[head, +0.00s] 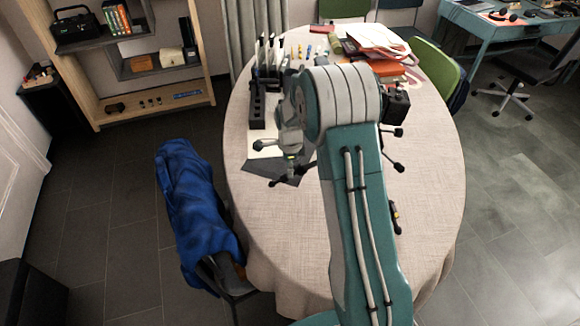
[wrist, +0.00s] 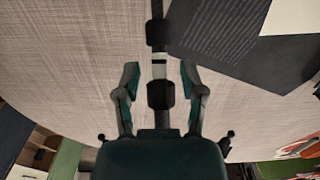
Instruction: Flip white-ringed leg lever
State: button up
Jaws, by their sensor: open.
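In the wrist view, a dark tripod leg (wrist: 158,10) runs from the top edge down between the fingers of my gripper (wrist: 159,72). A white ring (wrist: 159,60) shows on it between two black blocks, one above the ring (wrist: 157,34) and one below it (wrist: 160,95). I cannot tell which way the lever is set. My gripper is open, one finger on each side of the leg, with a gap on both sides. In the head view my gripper (head: 291,150) is left of my arm, over the tablecloth. My arm hides most of the tripod; black parts (head: 398,167) stick out at right.
Dark sheets (head: 290,172) lie under my gripper. A black holder (head: 257,105), papers and red items (head: 375,40) fill the far side. A chair with a blue jacket (head: 195,215) stands at left.

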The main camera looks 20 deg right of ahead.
grip_shut()
jog(key=shift+d+r+t+y, duration=0.1)
jog(key=shift+r+t+y, duration=0.15)
jog(key=shift+y, duration=0.7)
jog(key=shift+r+t+y, duration=0.25)
jog(key=shift+t+y, duration=0.05)
jog(key=shift+y, duration=0.7)
jog(key=shift+d+r+t+y, duration=0.1)
jog(key=shift+r+t+y, duration=0.15)
jog(key=shift+y, duration=0.7)
grip_release()
